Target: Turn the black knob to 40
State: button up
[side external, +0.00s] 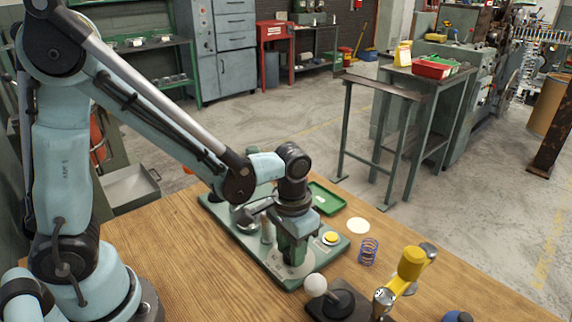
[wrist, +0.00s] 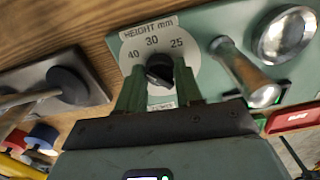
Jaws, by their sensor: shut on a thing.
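The black knob (wrist: 160,68) sits on a round pale dial plate (wrist: 187,48) marked "HEIGHT mm" with 40, 30 and 25. The 40 is at the left of the knob, 30 above it and 25 at the upper right. I cannot tell which number the knob points to. My gripper (wrist: 157,74) is shut on the black knob, with one green finger on each side of it. In the side external view my gripper (side external: 294,256) points down onto the green base (side external: 333,257), and the knob is hidden by the fingers.
A white ball-topped lever (side external: 316,285) on a black base stands close in front of my gripper.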

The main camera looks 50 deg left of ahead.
jog(key=shift+n, duration=0.6)
jog(key=o, duration=1)
jog(key=shift+o, duration=0.2)
notch_tip(320, 180, up, 12)
jog(key=shift+a, duration=0.1)
dwell(0.3)
jog(key=s+a+t, duration=0.3)
jog(key=a+t, duration=0.4)
jog(key=a, duration=0.1)
jog(key=shift+a+f, duration=0.15)
